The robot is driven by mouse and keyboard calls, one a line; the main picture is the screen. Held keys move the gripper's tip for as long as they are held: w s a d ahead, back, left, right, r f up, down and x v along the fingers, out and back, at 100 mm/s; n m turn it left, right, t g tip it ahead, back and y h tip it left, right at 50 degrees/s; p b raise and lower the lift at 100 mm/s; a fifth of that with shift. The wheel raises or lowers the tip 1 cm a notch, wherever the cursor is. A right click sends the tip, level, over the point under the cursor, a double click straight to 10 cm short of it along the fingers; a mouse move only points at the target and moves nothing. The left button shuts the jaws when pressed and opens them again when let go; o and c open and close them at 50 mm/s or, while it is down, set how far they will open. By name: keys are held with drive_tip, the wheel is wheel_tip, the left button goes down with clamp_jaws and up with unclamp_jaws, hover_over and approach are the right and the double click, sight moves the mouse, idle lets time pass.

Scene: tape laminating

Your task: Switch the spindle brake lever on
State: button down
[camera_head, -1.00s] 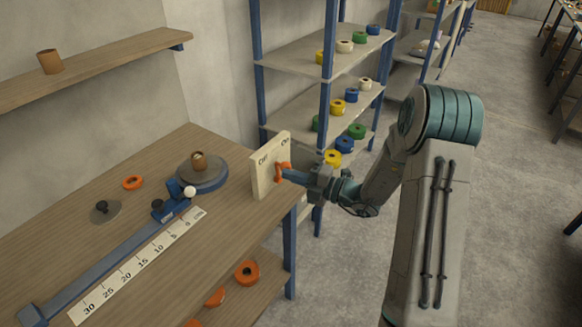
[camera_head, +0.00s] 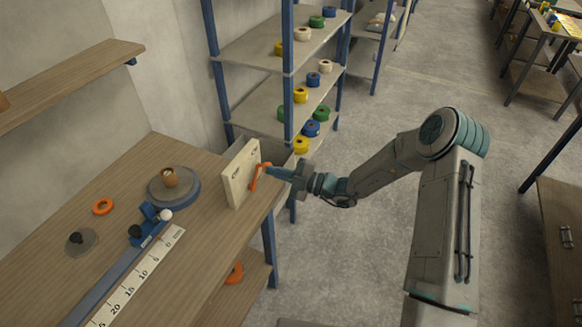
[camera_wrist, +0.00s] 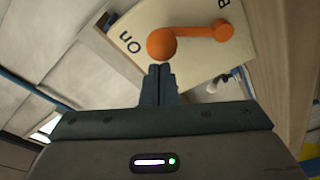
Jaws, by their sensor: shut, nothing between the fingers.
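The spindle brake lever (camera_head: 256,179) is orange and sits on an upright cream panel (camera_head: 238,188) at the table's right edge.
The wooden table (camera_head: 200,245) holds a round turntable (camera_head: 173,188) with a brown roll, a blue rail with a white ruler (camera_head: 135,280), and an orange ring (camera_head: 103,207). A rack with coloured tape rolls (camera_head: 290,75) stands behind the panel.

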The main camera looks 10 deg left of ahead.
idle(0.6)
drive_tip(key=s+r+p, duration=0.3)
drive_tip(key=p, duration=0.1)
drive_tip(key=s+d+f+b, duration=0.1)
drive_tip(key=d+b, duration=0.2)
drive_tip(key=d, duration=0.7)
drive_tip(key=shift+s+d+f+b, duration=0.25)
drive_tip(key=shift+d+f+b, duration=0.1)
